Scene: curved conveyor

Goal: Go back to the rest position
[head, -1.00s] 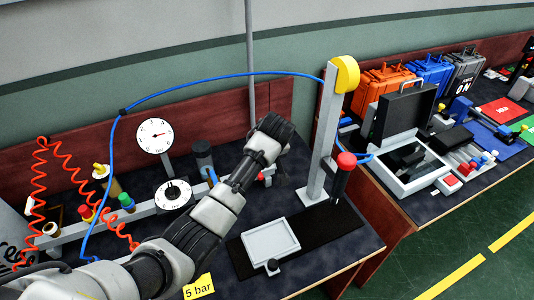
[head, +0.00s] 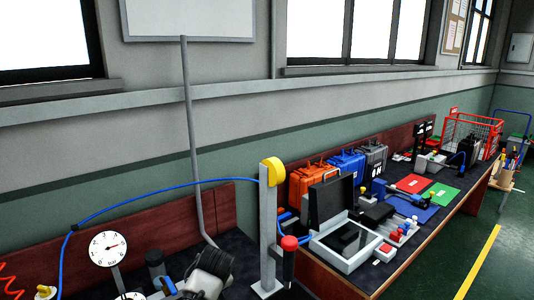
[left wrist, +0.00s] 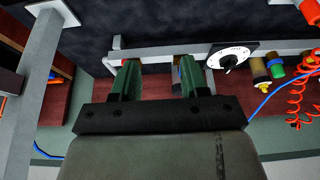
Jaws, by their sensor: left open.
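My left gripper (left wrist: 160,80) shows in the left wrist view with its two green fingers apart and nothing between them that it holds. Behind the fingers are a grey rail and a small dark cylinder, which look apart from the fingers. In the head view only part of my left arm shows at the bottom edge, close to the grey post (head: 267,235) with the yellow top and red-knobbed lever (head: 289,255). The fingers are hidden there. My right gripper is in neither view.
A white pressure gauge (head: 108,248) and a blue hose (head: 150,190) stand left of the arm. Green floor (head: 425,270) lies clear at the right. A dial (left wrist: 231,57) is near the gripper.

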